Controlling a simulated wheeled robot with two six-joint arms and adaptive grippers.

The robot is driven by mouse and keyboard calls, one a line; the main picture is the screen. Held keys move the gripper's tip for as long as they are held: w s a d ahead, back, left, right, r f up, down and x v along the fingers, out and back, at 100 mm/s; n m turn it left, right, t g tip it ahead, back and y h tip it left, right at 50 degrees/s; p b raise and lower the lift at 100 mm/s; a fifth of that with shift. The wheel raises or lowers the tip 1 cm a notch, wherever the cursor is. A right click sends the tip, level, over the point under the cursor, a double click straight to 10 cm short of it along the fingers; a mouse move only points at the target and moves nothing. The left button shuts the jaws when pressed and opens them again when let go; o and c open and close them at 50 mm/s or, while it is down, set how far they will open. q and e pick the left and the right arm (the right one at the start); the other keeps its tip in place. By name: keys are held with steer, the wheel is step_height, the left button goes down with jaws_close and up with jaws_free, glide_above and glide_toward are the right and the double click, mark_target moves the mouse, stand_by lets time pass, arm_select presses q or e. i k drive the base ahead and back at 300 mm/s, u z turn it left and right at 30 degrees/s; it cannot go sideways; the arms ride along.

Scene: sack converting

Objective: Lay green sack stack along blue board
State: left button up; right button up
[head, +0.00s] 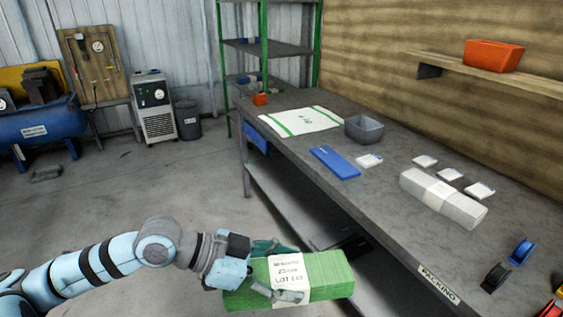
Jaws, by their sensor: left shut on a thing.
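The green sack stack (328,272) is a long green bundle with a white printed label around its middle. My left gripper (277,268) is shut on it, with one finger on the near side across the label and the other behind. The stack is held in front of the bench's near edge, at the bottom of the view. The blue board (334,162) lies flat on the grey bench (390,220), near its front edge, apart from the stack.
A white stack (443,197) with a paper band lies on the bench at right, among several small white cards. A grey bin (363,129) and a green-striped white sack (301,121) lie behind the board. Blue and black rolls (522,251) stand at the right.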

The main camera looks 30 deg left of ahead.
mark_target(329, 156)
steer(key=u, duration=0.35)
steer(key=i, duration=1.45)
steer(key=z, duration=0.85)
